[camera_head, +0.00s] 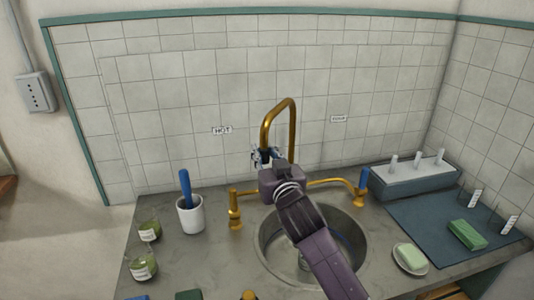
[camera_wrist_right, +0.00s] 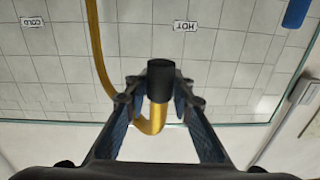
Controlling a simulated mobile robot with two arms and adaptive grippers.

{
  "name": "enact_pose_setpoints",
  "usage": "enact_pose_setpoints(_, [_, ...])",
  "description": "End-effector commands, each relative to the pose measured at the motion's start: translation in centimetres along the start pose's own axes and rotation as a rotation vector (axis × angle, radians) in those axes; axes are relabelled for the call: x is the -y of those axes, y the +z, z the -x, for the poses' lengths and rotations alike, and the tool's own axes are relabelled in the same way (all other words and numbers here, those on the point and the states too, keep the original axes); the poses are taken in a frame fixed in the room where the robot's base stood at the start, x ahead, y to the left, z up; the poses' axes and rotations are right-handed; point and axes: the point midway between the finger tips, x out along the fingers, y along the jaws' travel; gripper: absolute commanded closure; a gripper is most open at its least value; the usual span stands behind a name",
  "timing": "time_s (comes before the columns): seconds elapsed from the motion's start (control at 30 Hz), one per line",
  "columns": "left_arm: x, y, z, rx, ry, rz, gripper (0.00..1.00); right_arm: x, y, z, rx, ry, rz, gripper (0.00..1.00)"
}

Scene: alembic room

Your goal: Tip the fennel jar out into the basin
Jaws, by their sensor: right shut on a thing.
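Two small glass jars with green contents and white labels stand on the counter at the left, a rear jar (camera_head: 149,230) and a front jar (camera_head: 143,265). The labels are too small to read, so I cannot tell which is fennel. The round metal basin (camera_head: 350,240) is sunk in the counter, partly hidden by my right arm. My right gripper (camera_head: 264,156) is above the basin's back edge, away from the jars. It is shut on the brass tap spout (camera_head: 292,118), whose dark-tipped end (camera_wrist_right: 161,78) shows between the fingers in the wrist view. My left gripper is not in view.
A white cup (camera_head: 190,215) with a blue-handled tool stands left of the basin. Brass tap handles flank the spout. A soap dish (camera_head: 410,260), a blue mat (camera_head: 425,222) with a green sponge (camera_head: 467,234) and a grey-blue rack (camera_head: 412,180) lie right. Several objects show at the front edge.

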Motion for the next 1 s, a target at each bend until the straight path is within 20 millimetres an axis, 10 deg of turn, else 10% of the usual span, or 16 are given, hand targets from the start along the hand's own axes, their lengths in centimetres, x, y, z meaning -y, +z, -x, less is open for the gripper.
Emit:
enact_pose_setpoints(0.2, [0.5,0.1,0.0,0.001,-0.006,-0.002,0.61,0.4,0.3,0.1,0.005,-0.008,-0.004,1.00])
enact_pose_setpoints(0.23, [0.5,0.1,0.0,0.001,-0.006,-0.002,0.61,0.4,0.3,0.1,0.005,-0.007,-0.004,0.76])
enact_pose_setpoints(0.37, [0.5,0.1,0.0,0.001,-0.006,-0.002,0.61,0.3,0.3,0.1,0.004,-0.006,-0.003,0.62])
enact_pose_setpoints(1.0, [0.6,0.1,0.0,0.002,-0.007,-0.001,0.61,0.2,0.2,3.5,0.001,-0.004,-0.004,0.61])
